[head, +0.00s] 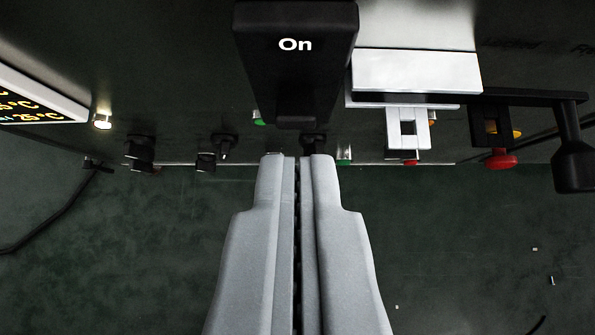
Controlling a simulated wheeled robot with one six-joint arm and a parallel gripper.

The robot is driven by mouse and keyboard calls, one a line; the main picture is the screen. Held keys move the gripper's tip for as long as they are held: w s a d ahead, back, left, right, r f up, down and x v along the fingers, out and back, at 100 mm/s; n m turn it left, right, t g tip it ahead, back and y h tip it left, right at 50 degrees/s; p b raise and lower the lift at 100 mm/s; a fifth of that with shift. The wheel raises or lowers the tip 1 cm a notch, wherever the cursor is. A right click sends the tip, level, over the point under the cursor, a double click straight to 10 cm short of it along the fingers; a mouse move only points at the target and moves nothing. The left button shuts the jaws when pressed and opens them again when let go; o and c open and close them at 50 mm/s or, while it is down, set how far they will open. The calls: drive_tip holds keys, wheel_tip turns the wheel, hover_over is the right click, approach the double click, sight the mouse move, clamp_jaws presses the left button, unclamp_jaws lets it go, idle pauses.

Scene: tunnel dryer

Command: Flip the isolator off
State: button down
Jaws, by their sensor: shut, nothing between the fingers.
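A black switch block marked "On" (295,75) hangs at the top middle of the head view, with a small black toggle at its lower end; I take it to be the isolator, though no label naming it shows. My gripper (297,158) points up the picture from the bottom, its two grey fingers closed together with nothing between them. The fingertips are just below the switch block in the picture. I cannot tell whether they touch it.
A white box (415,75) with a white bracket (408,128) is right of the block. A red knob (500,159) and a black lever (573,150) stand further right. Black knobs (140,153) and a lit display (35,102) are left. Dark green floor lies below.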

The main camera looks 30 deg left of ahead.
sight(296, 106)
drive_tip(key=shift+x, duration=4.05)
drive_tip(key=shift+d+f, duration=0.1)
drive_tip(key=shift+s+t, duration=0.15)
drive_tip(key=shift+t, duration=0.15)
